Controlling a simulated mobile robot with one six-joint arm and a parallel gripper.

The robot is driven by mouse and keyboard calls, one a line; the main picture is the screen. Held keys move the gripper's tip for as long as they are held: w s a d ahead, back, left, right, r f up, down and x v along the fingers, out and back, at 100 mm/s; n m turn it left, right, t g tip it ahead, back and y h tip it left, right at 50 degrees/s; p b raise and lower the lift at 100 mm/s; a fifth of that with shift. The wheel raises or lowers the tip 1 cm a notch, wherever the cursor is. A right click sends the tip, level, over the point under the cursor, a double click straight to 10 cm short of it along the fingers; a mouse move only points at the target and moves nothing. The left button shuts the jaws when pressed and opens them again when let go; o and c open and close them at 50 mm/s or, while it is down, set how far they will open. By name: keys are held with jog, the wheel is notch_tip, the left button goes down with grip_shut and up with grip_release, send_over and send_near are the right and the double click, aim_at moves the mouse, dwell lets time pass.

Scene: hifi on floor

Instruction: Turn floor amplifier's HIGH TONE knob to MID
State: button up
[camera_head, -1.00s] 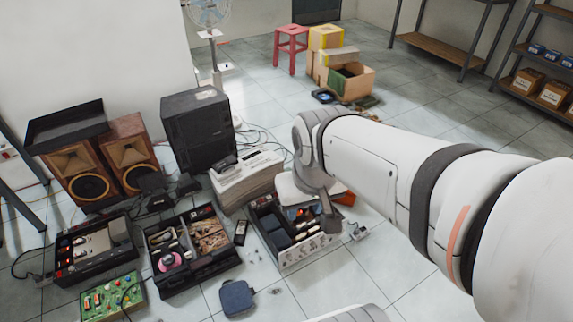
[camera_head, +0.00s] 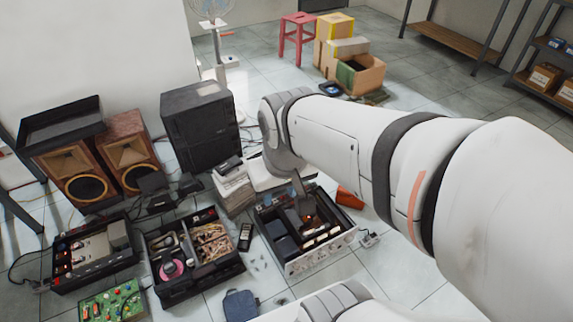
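The floor amplifier (camera_head: 322,254) is an open box on the tiles in the lower middle. It has dark parts inside and a pale front panel with several small round knobs. The knob labels are too small to read, so I cannot tell which is HIGH TONE or where it points. My arm reaches in from the right. My gripper (camera_head: 302,194) appears as a small grey part below the wrist, over the amplifier's back part, apart from the front knobs. Its fingers are too small and partly hidden to show whether they are open.
A parts case (camera_head: 190,290) and an open device (camera_head: 92,262) lie to the left. Paper stacks (camera_head: 235,190) and a black speaker (camera_head: 200,125) stand behind. A blue pouch (camera_head: 240,305) and a handheld meter (camera_head: 245,237) lie nearby.

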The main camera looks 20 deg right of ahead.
aim_at(322, 254)
jog(key=shift+o, duration=0.4)
jog(key=shift+a, duration=0.15)
